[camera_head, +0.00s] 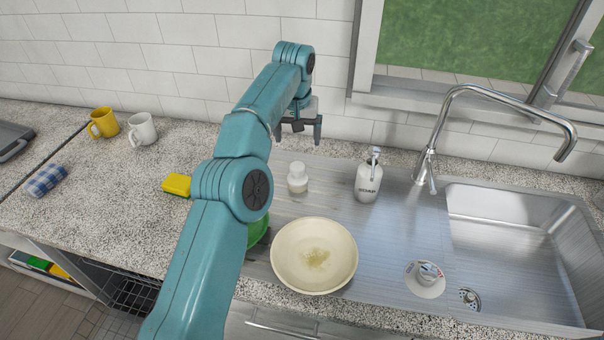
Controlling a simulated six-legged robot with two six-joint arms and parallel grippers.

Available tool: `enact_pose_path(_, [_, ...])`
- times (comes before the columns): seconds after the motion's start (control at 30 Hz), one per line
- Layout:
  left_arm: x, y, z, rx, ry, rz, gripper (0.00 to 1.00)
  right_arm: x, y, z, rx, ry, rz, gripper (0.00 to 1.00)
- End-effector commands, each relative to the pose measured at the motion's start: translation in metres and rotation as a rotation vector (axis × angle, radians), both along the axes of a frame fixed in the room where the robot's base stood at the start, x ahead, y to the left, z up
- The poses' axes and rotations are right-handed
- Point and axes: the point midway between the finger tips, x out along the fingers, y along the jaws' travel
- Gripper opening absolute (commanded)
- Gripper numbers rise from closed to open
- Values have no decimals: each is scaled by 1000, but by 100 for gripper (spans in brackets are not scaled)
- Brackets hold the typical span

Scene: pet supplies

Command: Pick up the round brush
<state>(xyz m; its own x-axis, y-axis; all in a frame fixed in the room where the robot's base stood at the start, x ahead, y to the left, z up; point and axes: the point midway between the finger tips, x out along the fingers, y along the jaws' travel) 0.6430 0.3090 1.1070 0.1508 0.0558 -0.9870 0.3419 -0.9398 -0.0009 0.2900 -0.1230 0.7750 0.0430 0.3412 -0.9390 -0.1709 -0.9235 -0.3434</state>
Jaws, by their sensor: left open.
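A small white object with a rounded knob on top (298,178) stands on the steel drainboard; it looks like the round brush, though its bristles are too small to make out. My left gripper (298,133) is open and empty, pointing down in front of the tiled wall. In the picture it is just above and behind the white object, apart from it. My right gripper is not in view.
A cream plate (290,262) with a stain, a soap dispenser (368,182) and a yellow sponge (177,185) are nearby. My left arm partly hides a green item (258,231). The faucet (431,145) and sink (500,255) are at right. Mugs (142,129) stand at left.

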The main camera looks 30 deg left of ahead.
Motion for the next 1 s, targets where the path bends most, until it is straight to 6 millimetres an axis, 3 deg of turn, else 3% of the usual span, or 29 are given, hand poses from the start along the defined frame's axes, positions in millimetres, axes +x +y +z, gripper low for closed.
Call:
enact_pose_path(0.1, [-1, 3, -29, -1, 7, 1, 91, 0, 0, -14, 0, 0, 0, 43])
enact_pose_path(0.4, [4, 5, -90, -1, 9, 0, 91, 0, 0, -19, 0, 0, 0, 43])
enact_pose_path(0.67, [8, 5, -113, -1, 11, -1, 91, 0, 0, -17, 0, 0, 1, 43])
enact_pose_path(0.9, [14, 5, -150, -1, 12, -2, 91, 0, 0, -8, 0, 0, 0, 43])
enact_pose_path(1.0, [16, 5, -157, -1, 9, -2, 91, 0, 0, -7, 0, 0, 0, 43])
